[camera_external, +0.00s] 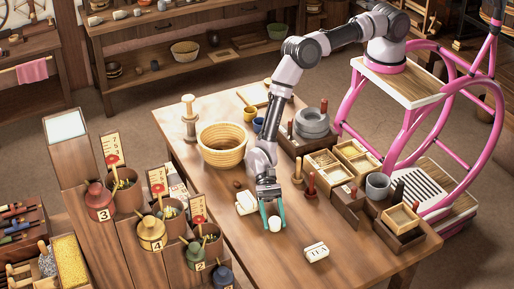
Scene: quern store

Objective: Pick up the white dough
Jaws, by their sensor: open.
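The white dough (275,224) is a small pale round lump on the wooden table (180,140). My gripper (273,214) points down over it, with its teal fingers apart on either side of the dough. Whether the fingers touch the dough cannot be told from this view. My gripper is open.
White packets (246,203) lie left of my gripper, and a box marked TEA (316,252) lies to the right, nearer the table's front. A woven basket (222,145) stands behind on the left. Wooden trays (326,170), a grey cup (377,186) and grey round stones (312,122) crowd the right side.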

